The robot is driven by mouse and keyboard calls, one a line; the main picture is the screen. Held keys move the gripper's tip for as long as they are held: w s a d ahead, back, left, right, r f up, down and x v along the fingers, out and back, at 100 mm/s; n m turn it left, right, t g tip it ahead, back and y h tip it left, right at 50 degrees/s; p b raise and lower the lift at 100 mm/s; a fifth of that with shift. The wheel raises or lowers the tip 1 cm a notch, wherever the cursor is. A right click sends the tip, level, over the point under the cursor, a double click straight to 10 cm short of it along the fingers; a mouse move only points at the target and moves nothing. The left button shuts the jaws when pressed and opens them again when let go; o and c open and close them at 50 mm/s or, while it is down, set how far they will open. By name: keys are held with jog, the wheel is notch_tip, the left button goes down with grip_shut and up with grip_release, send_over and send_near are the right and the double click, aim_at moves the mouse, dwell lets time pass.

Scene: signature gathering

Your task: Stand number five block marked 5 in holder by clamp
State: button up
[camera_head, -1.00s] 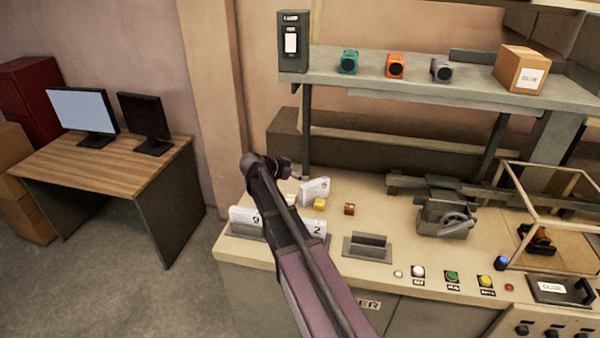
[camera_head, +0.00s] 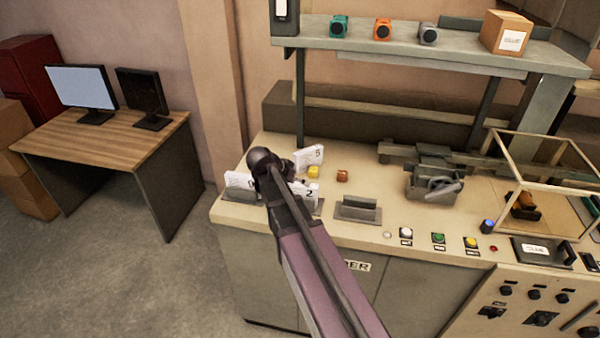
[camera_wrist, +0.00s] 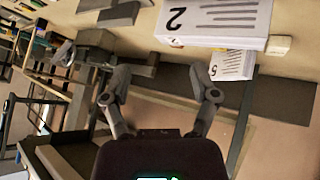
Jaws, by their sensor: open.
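The white block marked 5 (camera_head: 309,158) sits tilted toward the back of the bench, outside any holder I can see. It also shows in the wrist view (camera_wrist: 232,66), beyond the block marked 2. The grey slotted holder (camera_head: 357,210) left of the clamp (camera_head: 432,183) is empty. My gripper (camera_wrist: 162,93) is open and empty, its two fingers spread apart in the wrist view. In the head view my arm mostly hides it, near the number blocks. The block 5 is apart from the fingers.
The white block marked 2 (camera_head: 308,192) and another white block (camera_head: 240,181) stand in holders at the left front. A shelf (camera_head: 430,60) overhangs the back. Buttons line the front edge.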

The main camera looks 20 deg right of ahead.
jog(key=s+a+f+n+y+b, duration=0.4)
jog(key=s+a+f+n, duration=0.1)
jog(key=s, duration=0.3)
jog(key=s+a+f+n+g+y+b, duration=0.1)
jog(key=s+a+f+n+y+b, duration=0.3)
jog(key=s+a+f+n, duration=0.2)
notch_tip(320, 180, down, 2)
jog(key=s, duration=0.3)
jog(key=shift+a, duration=0.1)
jog(key=shift+c, duration=1.4)
